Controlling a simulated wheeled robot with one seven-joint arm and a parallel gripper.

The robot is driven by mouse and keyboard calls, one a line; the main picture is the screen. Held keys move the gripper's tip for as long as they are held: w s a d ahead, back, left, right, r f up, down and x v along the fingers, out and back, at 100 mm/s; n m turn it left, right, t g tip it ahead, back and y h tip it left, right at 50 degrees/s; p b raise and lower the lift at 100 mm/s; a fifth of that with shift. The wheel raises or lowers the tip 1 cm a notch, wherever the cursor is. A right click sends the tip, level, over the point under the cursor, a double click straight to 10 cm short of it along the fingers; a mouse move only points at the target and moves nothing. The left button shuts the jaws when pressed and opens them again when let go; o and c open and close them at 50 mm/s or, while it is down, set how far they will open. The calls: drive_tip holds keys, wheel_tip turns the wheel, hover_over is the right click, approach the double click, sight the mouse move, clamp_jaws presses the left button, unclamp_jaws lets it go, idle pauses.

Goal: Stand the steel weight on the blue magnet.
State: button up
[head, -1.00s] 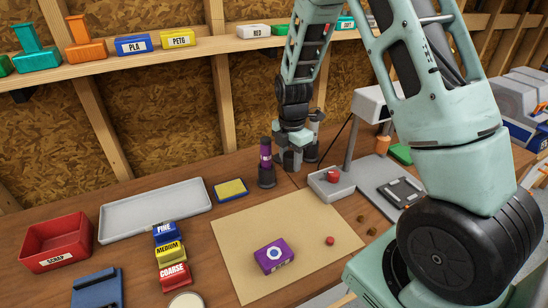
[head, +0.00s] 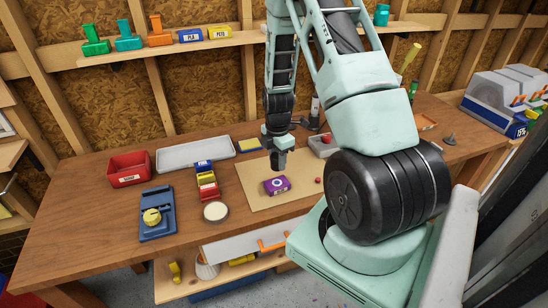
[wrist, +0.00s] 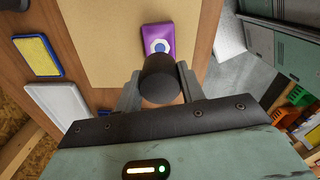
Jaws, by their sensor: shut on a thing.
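My gripper (head: 279,163) is shut on a dark round cylinder, seen end-on in the wrist view (wrist: 160,80), which looks to be the steel weight. A purple block (head: 277,185) lies on the tan mat, with a white disc and blue centre on its top. This blue-centred disc is the nearest match to the blue magnet. In the wrist view the purple block (wrist: 157,36) shows just beyond the cylinder, which partly covers it. In the head view the gripper hangs above and just behind the block. Any contact is unclear.
The tan mat (head: 262,198) has free room around the block, with a small red piece (head: 318,180) to the right. Sanding blocks (head: 207,183), a pale round lid (head: 215,211) and a blue stand (head: 158,225) lie left. A red bin (head: 129,169) and grey tray (head: 195,154) are behind.

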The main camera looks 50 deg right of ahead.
drive_tip(key=b, duration=0.5)
hover_over(277, 183)
drive_tip(key=shift+w+d+f, duration=0.1)
drive_tip(key=shift+f, duration=2.8)
drive_tip(key=shift+f, duration=0.6)
drive_tip(key=o, duration=2)
drive_tip(key=shift+r, duration=0.15)
wheel_tip(277, 183, up, 17)
drive_tip(key=b, duration=0.3)
drive_tip(key=shift+r, duration=0.1)
